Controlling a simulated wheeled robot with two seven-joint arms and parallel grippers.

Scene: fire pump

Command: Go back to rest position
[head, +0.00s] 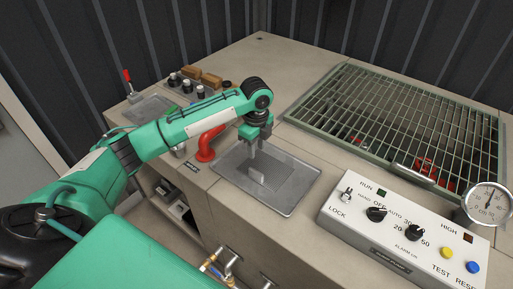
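My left arm comes in from the left and reaches over the counter. My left gripper (254,154) points down above the shallow grey metal tray (287,197) set in the counter. Its fingers are small and seen edge-on, so I cannot tell whether they are open or shut. My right gripper is not in view.
A white control panel (338,218) with knobs and buttons stands at the front right, beside a round gauge (490,200). A green grating (385,105) covers an opening behind it.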

